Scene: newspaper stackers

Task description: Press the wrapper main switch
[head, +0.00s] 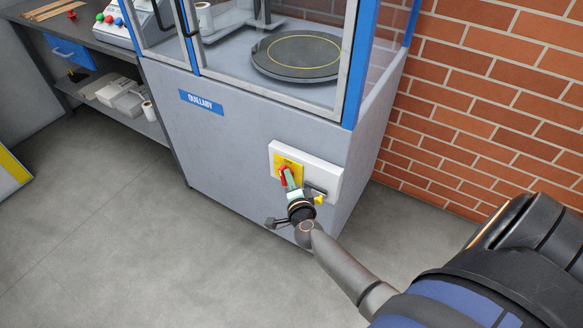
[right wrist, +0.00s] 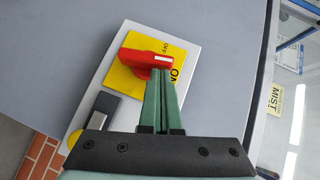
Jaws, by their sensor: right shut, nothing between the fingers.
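In the head view the red handle (head: 283,174) sits on a pale box (head: 323,178) low on the wrapper's grey front (head: 240,135). My right gripper (head: 291,181) is in front of this box. In the right wrist view its green fingers (right wrist: 160,80) are together and empty, with their tips at the lower edge of the red handle. I cannot tell whether they touch it. My left gripper is out of view.
A dark lever-like part (right wrist: 104,104) and a yellow round part (right wrist: 74,139) sit beside the switch on the box. A brick wall (head: 480,110) stands to the right. A workbench (head: 70,42) with a button panel stands at the left. The floor (head: 120,240) in front is clear.

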